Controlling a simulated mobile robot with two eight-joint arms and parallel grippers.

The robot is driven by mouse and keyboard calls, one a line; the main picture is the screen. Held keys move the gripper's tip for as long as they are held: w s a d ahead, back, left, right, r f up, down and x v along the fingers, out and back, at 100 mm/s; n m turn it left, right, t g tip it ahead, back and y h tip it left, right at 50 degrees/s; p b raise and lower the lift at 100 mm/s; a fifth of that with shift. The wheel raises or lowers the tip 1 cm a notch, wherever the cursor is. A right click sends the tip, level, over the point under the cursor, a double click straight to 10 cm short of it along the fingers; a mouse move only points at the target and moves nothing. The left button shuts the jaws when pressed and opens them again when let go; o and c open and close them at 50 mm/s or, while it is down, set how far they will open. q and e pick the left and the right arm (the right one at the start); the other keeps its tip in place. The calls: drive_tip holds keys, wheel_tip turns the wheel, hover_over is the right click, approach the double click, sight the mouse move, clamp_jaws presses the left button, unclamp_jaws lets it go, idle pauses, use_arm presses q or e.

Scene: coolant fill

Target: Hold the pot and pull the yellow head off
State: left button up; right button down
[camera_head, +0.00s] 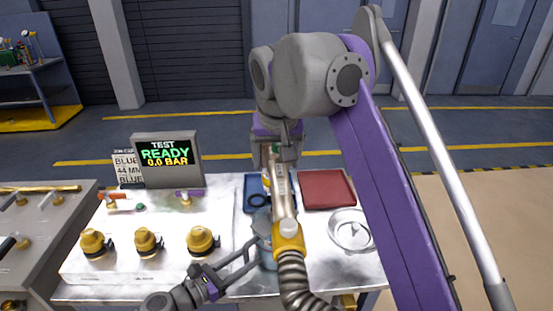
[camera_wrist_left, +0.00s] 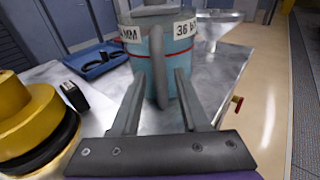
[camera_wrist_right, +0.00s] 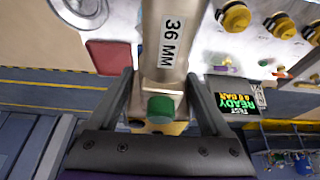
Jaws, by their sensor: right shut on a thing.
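The filling head (camera_head: 281,195) is a pale metal body with a yellow collar (camera_head: 290,240) and a grey corrugated hose. My right gripper (camera_head: 281,140) is shut on its body; the right wrist view shows the body (camera_wrist_right: 164,60) with a "36 MM" label and green knob between the fingers. The teal pot (camera_head: 266,258) stands on the bench, partly hidden behind the collar and hose. In the left wrist view the pot (camera_wrist_left: 182,62) shows a red line, labels and a grey handle. My left gripper (camera_wrist_left: 158,85) is open, its fingers on either side of the handle.
A display (camera_head: 165,158) reads "TEST READY 0.0 BAR". Three yellow caps (camera_head: 148,242) stand at the bench's left.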

use_arm(q)
drive_tip(key=shift+o, duration=0.3)
drive_tip(key=v, duration=1.2)
